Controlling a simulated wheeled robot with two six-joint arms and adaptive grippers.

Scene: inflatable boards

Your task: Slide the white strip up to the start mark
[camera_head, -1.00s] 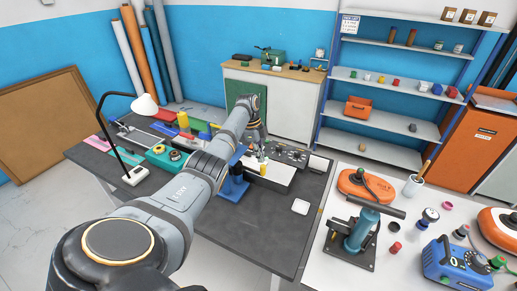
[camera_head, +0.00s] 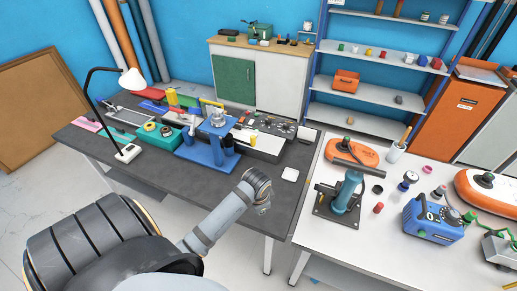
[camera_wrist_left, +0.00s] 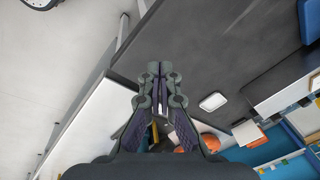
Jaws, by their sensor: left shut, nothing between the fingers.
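A white strip (camera_head: 246,145) lies on the long dark-fronted bench unit at the back right of the dark table. Its far part is partly hidden among small parts, and a yellow piece stands by it. I cannot make out a start mark. My left gripper shows in the wrist view (camera_wrist_left: 160,88) with its fingers together and empty, over the table's front edge. In the head view it is mostly hidden behind my wrist, near the front right of the table and well in front of the strip. My right gripper is not in view.
The dark table (camera_head: 150,185) is bare along its front. A blue stand (camera_head: 210,150), a teal tray (camera_head: 160,135) and a lamp (camera_head: 128,150) stand behind. A white square pad (camera_head: 290,174) lies at the right. A white table (camera_head: 400,240) with tools adjoins on the right.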

